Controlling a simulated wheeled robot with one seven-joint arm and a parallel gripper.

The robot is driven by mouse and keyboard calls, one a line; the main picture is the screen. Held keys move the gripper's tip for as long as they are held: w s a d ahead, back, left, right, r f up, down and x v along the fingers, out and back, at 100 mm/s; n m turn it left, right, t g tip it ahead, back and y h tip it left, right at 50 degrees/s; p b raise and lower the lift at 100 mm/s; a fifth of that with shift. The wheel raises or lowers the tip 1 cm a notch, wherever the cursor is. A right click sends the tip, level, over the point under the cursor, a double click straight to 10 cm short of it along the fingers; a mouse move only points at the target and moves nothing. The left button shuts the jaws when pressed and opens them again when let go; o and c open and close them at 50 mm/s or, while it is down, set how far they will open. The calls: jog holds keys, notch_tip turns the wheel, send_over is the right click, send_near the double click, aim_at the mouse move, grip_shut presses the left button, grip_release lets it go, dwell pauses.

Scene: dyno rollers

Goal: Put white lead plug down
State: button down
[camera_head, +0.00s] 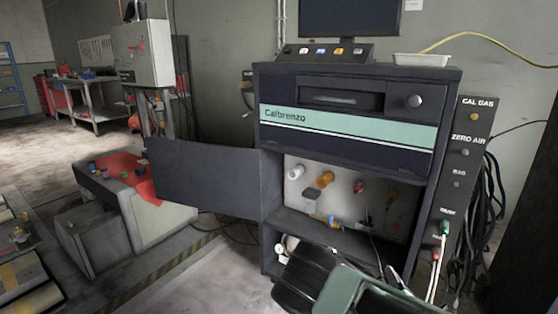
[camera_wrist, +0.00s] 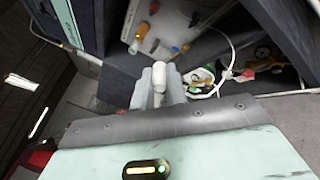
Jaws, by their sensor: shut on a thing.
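The white lead plug (camera_wrist: 159,72) shows in the wrist view, upright between the fingertips of my gripper (camera_wrist: 158,88). My gripper is shut on it. In the wrist view, they are in front of the lower part of the cabinet. In the head view, my wrist and its green-grey housing fill the bottom right, in front of the cabinet's lower opening. The plug and the fingertips cannot be made out there.
The Calbrenzo cabinet (camera_head: 345,118) has its dark door (camera_head: 205,180) swung open to the left. Inside is a panel with white (camera_head: 296,172), orange (camera_head: 325,180) and red fittings. White leads (camera_head: 435,275) hang at the right side column. A white tray (camera_head: 422,60) lies on top.

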jog(key=s+r+p, duration=0.9)
jog(key=r+p, duration=0.5)
jog(key=p, duration=0.3)
jog(key=shift+r, duration=0.3)
